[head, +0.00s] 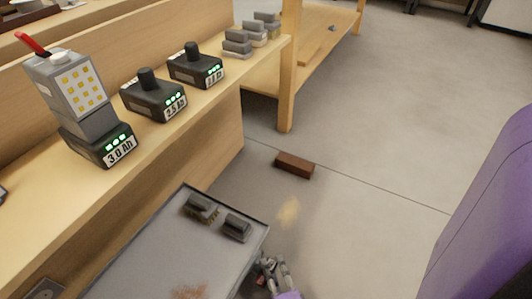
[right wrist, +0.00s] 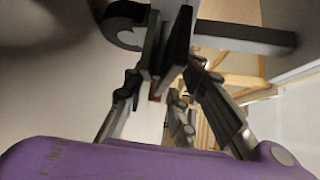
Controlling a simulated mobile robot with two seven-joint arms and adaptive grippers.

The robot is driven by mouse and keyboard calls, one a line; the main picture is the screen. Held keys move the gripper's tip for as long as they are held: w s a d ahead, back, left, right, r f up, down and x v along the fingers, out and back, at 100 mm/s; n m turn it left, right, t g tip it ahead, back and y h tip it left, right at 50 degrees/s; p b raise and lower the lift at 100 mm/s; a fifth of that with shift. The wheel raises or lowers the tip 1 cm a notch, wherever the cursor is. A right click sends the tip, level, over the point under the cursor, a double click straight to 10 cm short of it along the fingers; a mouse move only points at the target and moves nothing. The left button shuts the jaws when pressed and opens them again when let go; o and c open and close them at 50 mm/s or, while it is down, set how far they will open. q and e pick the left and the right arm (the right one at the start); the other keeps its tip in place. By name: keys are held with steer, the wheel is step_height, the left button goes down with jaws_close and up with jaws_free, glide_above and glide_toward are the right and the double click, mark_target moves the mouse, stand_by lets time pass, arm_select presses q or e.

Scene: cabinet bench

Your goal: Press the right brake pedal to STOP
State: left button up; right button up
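A grey flat-topped platform (head: 150,250) stands low beside the bench. Two dark grey pedal-like pieces sit near its far corner, a left one (head: 200,208) with yellowish marks and a right one (head: 236,228). I cannot tell whether either is the brake pedal, and no STOP label is legible. My right gripper (head: 273,268) is low, just right of the platform's edge and apart from both pieces. In the right wrist view its fingers (right wrist: 163,72) are spread, with dark bars and plates (right wrist: 176,45) seen between and beyond them. My left gripper is out of view.
The wooden bench (head: 215,95) carries several batteries (head: 153,95) and a grey lamp-like unit (head: 70,90). A brown brick (head: 294,165) lies on the floor beyond the platform. Open floor (head: 380,130) extends to the right.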

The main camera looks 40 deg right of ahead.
steer(key=shift+w+d, duration=0.1)
steer(key=shift+w, duration=0.15)
jaws_close()
steer(key=shift+r+n+t+h, duration=0.15)
steer(key=shift+n+t+h, duration=0.25)
steer(key=shift+t, duration=0.1)
jaws_free()
steer(key=shift+r, duration=0.1)
stand_by(0.3)
